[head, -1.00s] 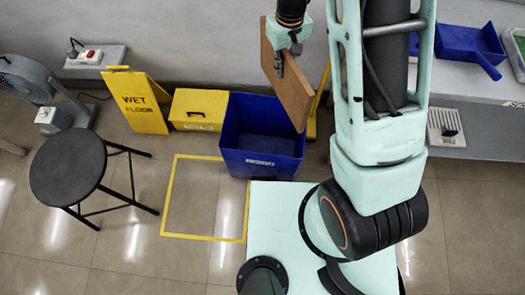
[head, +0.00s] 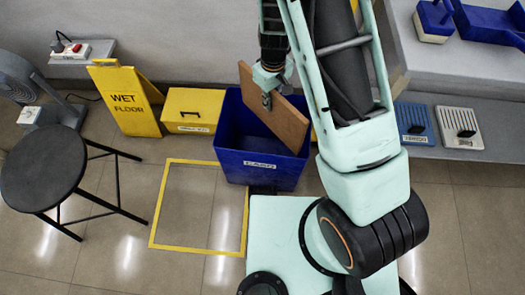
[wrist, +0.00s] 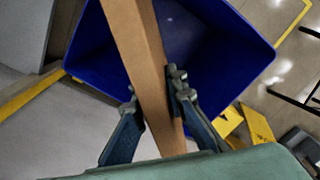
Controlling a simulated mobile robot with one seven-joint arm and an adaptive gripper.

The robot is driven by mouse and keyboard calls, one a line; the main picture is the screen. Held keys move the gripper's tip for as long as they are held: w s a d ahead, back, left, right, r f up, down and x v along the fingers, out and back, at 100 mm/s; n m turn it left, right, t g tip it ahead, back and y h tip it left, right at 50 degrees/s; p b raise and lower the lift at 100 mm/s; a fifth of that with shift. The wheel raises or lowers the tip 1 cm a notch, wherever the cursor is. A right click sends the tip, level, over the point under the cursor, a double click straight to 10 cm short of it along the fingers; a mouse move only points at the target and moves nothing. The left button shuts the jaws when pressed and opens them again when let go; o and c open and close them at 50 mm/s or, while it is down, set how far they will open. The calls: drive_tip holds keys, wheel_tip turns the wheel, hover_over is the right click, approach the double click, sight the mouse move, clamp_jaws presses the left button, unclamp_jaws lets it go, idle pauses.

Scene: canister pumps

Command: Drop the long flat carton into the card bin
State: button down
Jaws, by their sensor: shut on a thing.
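The long flat carton (head: 286,122) is a brown slab. My gripper (head: 268,97) is shut on it and holds it tilted over the blue card bin (head: 262,167). In the head view the carton's lower right end overlaps the bin's right side. In the wrist view the carton (wrist: 140,55) runs between my two fingers (wrist: 155,112), with the open bin (wrist: 215,50) beyond it. The bin's inside looks empty where it shows. I cannot tell whether the carton's lower end is below the rim.
A yellow lidded box (head: 193,110) and a wet floor sign (head: 124,101) stand left of the bin. A black stool (head: 42,167) is at far left. A yellow floor outline (head: 200,205) encloses bare floor. A grey shelf (head: 455,140) runs along the right.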

wheel_tip(320, 180, down, 6)
drive_tip(key=b, duration=0.4)
drive_tip(key=shift+r, duration=0.25)
drive_tip(key=c, duration=1.8)
unclamp_jaws()
drive_tip(key=shift+c, duration=0.2)
drive_tip(key=shift+r, duration=0.1)
wheel_tip(320, 180, up, 12)
drive_tip(key=shift+f, duration=0.1)
